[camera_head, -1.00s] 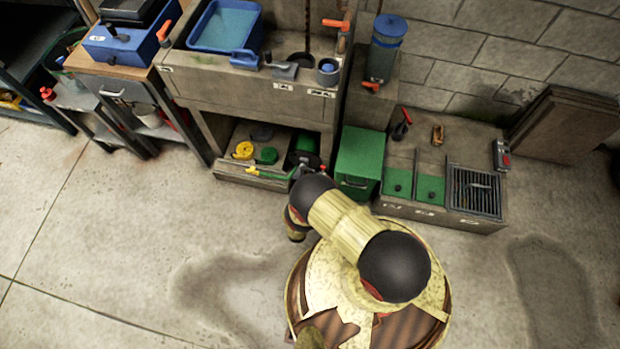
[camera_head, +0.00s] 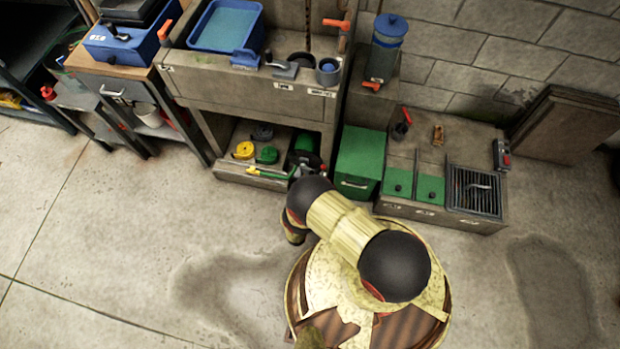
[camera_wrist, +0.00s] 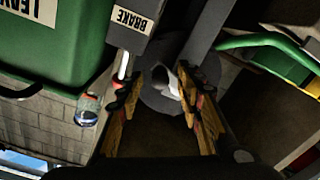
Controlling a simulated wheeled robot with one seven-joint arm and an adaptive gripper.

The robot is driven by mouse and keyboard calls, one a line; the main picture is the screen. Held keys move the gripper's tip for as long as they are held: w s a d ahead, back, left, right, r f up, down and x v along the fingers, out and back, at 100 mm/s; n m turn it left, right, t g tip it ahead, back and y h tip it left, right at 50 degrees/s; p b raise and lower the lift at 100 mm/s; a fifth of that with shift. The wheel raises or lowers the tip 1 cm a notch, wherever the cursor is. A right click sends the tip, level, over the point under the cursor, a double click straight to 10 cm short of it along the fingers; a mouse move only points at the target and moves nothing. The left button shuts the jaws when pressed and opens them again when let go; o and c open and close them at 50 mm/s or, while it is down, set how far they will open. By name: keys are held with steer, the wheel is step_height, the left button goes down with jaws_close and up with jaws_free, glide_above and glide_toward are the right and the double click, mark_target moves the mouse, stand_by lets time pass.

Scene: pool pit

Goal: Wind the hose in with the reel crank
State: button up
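The hose reel (camera_head: 303,150) is dark green and sits under the bench, partly hidden by my arm. The green hose (camera_head: 272,175) runs left from it to a yellow end at the shelf front. It also shows at the upper right of the wrist view (camera_wrist: 262,42). There, my gripper (camera_wrist: 162,88) is open, its fingers spread before a grey round part (camera_wrist: 172,98). A pale knob-like piece (camera_wrist: 182,78) shows between the fingertips; I cannot tell whether it is the crank handle or touches them. A BRAKE label (camera_wrist: 132,18) is above.
A green box (camera_head: 360,158) stands close right of the reel; it fills the wrist view's upper left. Yellow and green coils (camera_head: 244,150) lie on the low shelf (camera_head: 232,172). A low concrete unit (camera_head: 440,216) with a grate is farther right. The front floor is clear.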

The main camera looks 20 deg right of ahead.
steer(key=v, duration=0.6)
stand_by(0.4)
